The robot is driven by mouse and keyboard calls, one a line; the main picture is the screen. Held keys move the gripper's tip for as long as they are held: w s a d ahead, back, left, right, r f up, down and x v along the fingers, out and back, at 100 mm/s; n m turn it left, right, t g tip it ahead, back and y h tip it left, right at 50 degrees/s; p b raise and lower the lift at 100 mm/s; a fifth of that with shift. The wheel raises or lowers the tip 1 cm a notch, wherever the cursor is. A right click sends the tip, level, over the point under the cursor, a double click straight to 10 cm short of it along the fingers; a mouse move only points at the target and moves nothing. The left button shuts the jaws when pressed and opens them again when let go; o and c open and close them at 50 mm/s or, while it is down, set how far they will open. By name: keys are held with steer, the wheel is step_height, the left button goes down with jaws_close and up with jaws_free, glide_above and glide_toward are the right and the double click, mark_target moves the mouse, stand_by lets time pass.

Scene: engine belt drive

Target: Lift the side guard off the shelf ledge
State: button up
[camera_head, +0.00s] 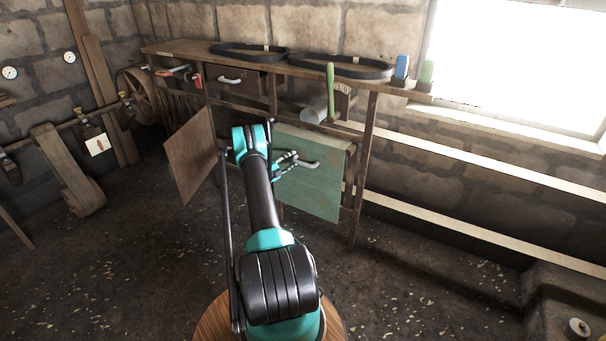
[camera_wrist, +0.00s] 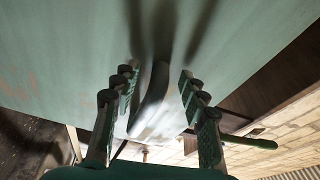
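The side guard is most likely the green panel (camera_head: 318,195) with a pale curved handle (camera_head: 305,164), standing upright against the front of the workbench. The ledge under it is hard to make out. My gripper (camera_head: 287,165) is at the handle, left of the panel's middle. In the wrist view the green panel (camera_wrist: 70,50) fills the upper part and the handle (camera_wrist: 152,100) lies between my two fingers. The gripper (camera_wrist: 160,98) is open, with a gap on both sides of the handle. My arm covers part of the panel's left side in the head view.
A brown panel (camera_head: 191,155) stands angled left of my arm. Pale rails run along the right wall.

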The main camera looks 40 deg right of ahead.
jaws_close()
steer(key=shift+r, duration=0.15)
stand_by(0.4)
